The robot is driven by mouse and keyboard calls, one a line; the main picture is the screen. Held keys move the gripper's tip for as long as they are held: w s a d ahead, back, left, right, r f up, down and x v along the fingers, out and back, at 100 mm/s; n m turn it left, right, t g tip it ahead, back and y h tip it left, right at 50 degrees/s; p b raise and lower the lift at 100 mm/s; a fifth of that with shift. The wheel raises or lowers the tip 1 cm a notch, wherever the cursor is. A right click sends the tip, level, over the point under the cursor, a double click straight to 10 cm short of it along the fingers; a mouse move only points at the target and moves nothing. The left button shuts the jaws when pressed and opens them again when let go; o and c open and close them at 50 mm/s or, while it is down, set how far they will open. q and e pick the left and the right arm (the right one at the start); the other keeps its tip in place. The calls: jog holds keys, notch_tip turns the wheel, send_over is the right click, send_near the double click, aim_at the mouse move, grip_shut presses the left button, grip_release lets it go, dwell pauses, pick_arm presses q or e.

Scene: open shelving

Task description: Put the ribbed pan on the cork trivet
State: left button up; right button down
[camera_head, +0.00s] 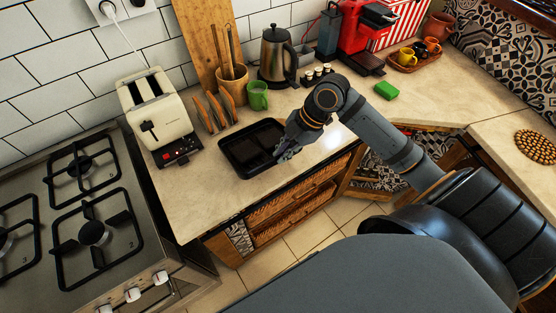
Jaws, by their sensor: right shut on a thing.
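The ribbed pan (247,149) is a black, rectangular, shallow pan on the beige counter, between the toaster and my right arm. My right gripper (284,152) is at the pan's right edge and is shut on it; the fingers are small and dark here. Whether the pan is lifted off the counter cannot be told. The cork trivet (536,147) is a round, brown, perforated mat lying on the counter at the far right, with nothing on it. My left gripper is not in view.
A green sponge (386,91) lies right of my wrist. A gas stove (75,215) is at left. The counter left of the trivet is largely clear.

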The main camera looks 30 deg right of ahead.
jog(key=w+f, duration=0.1)
jog(key=f, duration=0.1)
jog(key=w+f, duration=0.2)
jog(key=shift+w+d, duration=0.2)
jog(key=shift+w, duration=0.05)
jog(key=shift+w+f+p, duration=0.1)
jog(key=shift+f+p, duration=0.5)
jog(key=shift+f, duration=1.1)
jog(key=c, duration=2)
grip_release()
jog(key=shift+f, duration=0.1)
jog(key=o, duration=0.5)
jog(key=v, duration=1)
jog(key=shift+d+r, duration=0.3)
jog(key=shift+s+d+r, duration=0.15)
jog(key=shift+s+r, duration=0.05)
jog(key=shift+r, duration=0.45)
